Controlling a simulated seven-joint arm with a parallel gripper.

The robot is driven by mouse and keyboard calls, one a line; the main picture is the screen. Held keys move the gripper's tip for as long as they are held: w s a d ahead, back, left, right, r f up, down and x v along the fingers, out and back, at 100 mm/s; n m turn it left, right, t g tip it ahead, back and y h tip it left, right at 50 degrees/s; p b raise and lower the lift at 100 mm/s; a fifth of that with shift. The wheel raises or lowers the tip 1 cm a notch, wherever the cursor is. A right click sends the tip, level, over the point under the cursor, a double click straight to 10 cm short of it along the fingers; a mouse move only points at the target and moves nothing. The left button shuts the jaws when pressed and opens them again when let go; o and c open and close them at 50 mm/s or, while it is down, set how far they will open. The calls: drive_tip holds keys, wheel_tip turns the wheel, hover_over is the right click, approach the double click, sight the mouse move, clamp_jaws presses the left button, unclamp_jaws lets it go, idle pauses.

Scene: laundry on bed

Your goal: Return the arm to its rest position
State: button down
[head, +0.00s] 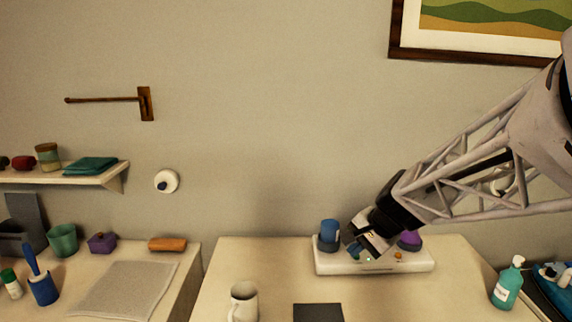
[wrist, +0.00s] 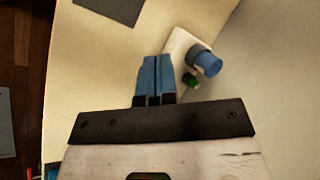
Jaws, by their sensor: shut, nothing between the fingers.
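My gripper (head: 356,253) reaches in from the right over the white tray (head: 330,267) on the middle table. In the wrist view its blue fingers (wrist: 153,62) are together with nothing between them. The fingertips are near the blue cylinder (head: 329,230) at the tray's left; I cannot tell from the head view whether they touch anything. In the wrist view the blue cylinder (wrist: 207,64) and a small green thing (wrist: 190,80) stand right of the fingers. A purple thing (head: 409,239) on the tray is partly hidden by my arm.
A white mug (head: 243,302) and a dark mat (head: 318,313) are at the table's front. A teal bottle (head: 508,285) stands at the right. A shelf (head: 100,178) and a side table with a cloth (head: 125,289) are at the left.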

drive_tip(key=s+d+r+n+g+h, duration=0.1)
drive_tip(key=s+n+h, duration=0.4)
drive_tip(key=s, duration=2)
drive_tip(key=d+n, duration=0.1)
drive_tip(key=n, duration=0.2)
drive_tip(key=shift+s+r+n, duration=0.15)
drive_tip(key=shift+r+n, duration=0.25)
